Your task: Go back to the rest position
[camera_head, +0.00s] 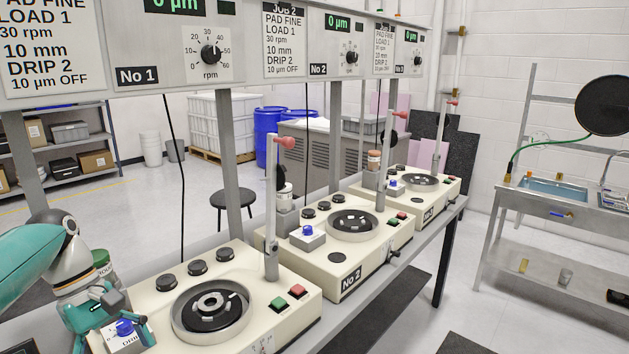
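My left gripper (112,328) is at the lower left, teal and grey, pointing down over the near left corner of the nearest polishing machine. Its fingers are spread, one on each side of a small white box (118,345) with a blue knob (124,327). I cannot tell whether a finger touches the box. A green-topped container (102,260) is partly hidden behind the arm. The nearest machine (180,270) has a round grey dish (210,312). My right gripper is not in view.
Two more machines, one labelled No 2 (340,262), stand along the bench to the back right. An upright post (271,210) with a red handle rises from the nearest machine. Control panels (195,75) hang above. A sink table (560,208) stands at the right.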

